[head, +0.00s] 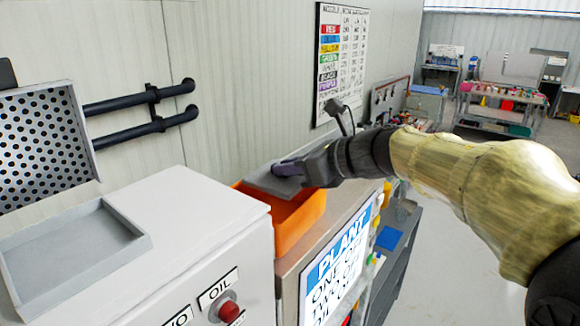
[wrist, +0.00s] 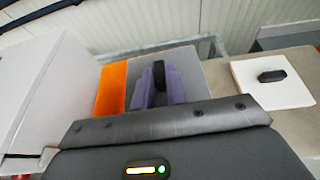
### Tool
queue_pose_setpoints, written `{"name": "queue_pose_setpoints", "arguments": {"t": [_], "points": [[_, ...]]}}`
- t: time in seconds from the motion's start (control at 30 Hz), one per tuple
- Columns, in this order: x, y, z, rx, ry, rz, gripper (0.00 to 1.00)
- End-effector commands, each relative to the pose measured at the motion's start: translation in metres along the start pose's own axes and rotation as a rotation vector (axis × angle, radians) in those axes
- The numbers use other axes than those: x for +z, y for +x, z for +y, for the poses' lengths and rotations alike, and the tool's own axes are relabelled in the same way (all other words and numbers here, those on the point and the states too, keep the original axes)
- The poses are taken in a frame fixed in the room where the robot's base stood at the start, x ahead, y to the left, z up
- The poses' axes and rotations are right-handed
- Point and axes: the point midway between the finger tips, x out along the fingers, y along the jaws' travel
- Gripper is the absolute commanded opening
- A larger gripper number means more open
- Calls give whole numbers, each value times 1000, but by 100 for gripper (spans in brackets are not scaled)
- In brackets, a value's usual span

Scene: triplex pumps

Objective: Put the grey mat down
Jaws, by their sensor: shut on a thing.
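The grey mat (head: 262,181) is a flat grey plate above the orange bin (head: 302,222), partly covering its opening. In the wrist view the mat (wrist: 195,77) has a dark upright knob (wrist: 158,72) on it. My gripper (head: 288,168) has purple fingers and is shut on the mat by this knob. The fingers also show in the wrist view (wrist: 158,90), one on each side of the knob. I cannot tell whether the mat touches the bin's rim. The near part of the mat is hidden behind my gripper body.
A white cabinet (head: 185,215) with a red button and a shallow grey tray (head: 137,240) stands left of the bin. In the wrist view a white plate with a black knob (wrist: 299,84) lies on the bench to the right. Black pipes (head: 130,140) run along the wall.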

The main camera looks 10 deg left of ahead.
Motion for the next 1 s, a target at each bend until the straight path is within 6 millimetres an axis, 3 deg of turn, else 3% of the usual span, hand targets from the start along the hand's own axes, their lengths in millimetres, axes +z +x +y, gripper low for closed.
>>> {"name": "queue_pose_setpoints", "arguments": {"t": [0.03,0.07,0.17,0.5,0.77,1.0], "points": [[1,0,0,0,0,-1,0],[1,0,0,0,0,0,18],[1,0,0,0,0,0,36],[2,-1,0,0,0,0,36],[17,-7,0,0,0,0,36],[10,-48,-1,-5,-2,-4,36]]}}
